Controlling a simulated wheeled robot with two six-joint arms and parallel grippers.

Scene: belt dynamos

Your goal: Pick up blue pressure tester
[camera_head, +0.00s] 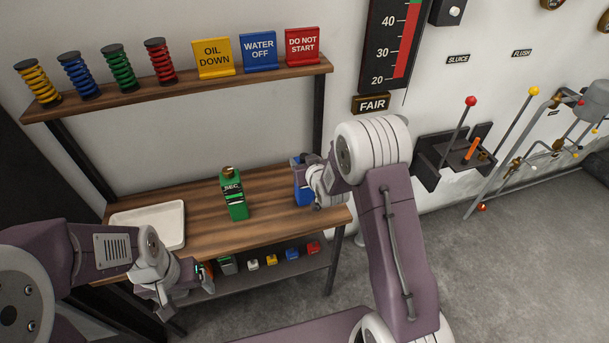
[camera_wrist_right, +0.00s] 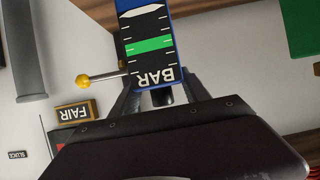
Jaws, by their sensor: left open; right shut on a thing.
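The blue pressure tester (camera_head: 299,181) is at the right end of the wooden worktop (camera_head: 265,215), partly hidden by my right gripper (camera_head: 314,196). In the right wrist view the tester (camera_wrist_right: 150,25) shows a black scale with a green band, the word BAR and a small yellow knob on a stem. My right gripper is shut on it. I cannot tell whether its base touches the worktop. My left gripper (camera_head: 200,275) is open, low at the front left of the worktop, near the lower shelf.
A green SEC device (camera_head: 234,200) stands mid-worktop, left of the tester. A white tray (camera_head: 150,222) lies at the left end. Small coloured blocks (camera_head: 272,260) sit on the lower shelf (camera_head: 262,285). An upper shelf (camera_head: 190,82) holds springs and signs. Levers (camera_head: 468,140) are at right.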

